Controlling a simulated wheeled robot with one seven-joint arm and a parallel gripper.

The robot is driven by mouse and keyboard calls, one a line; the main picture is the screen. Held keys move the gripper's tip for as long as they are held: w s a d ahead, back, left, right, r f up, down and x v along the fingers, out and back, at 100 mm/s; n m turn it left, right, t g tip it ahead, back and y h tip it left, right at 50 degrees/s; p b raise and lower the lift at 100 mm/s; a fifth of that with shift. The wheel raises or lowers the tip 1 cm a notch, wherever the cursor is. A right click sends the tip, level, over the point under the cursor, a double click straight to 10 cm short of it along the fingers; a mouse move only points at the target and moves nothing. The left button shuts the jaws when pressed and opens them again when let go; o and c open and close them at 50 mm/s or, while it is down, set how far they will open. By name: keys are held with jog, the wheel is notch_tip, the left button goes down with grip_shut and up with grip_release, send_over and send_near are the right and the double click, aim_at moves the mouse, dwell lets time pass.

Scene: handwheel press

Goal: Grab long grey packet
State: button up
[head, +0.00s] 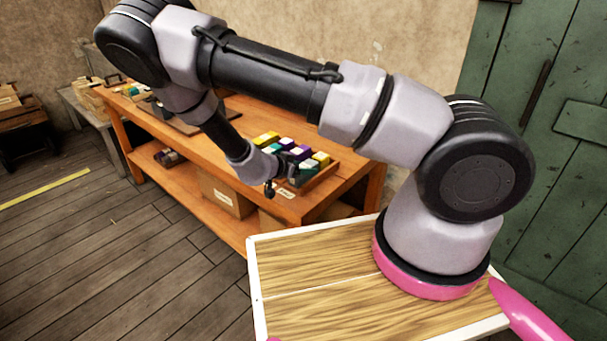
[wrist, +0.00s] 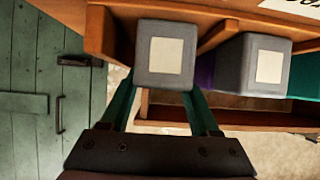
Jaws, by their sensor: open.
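Two grey packets with pale square labels show end-on in the wrist view. One grey packet (wrist: 165,55) is at the upper middle, and the other grey packet (wrist: 250,65) is to its right. Their lengths cannot be judged from this end. My gripper (wrist: 160,105) is open, its two teal fingers reaching up towards the middle packet, one near each side. The packet hides the fingertips, so contact cannot be told. In the head view my gripper (head: 271,186) is at the tray's front left edge, and I cannot clearly pick out the grey packets there.
A wooden tray (head: 320,180) of several coloured packets stands on the orange workbench (head: 345,172). Wooden tray slats flank the middle packet in the wrist view. Cardboard boxes (head: 222,195) sit on the lower shelf. A green door (head: 545,120) is at right.

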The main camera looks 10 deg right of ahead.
jog(key=shift+d, duration=0.1)
jog(key=shift+c, duration=0.3)
grip_shut()
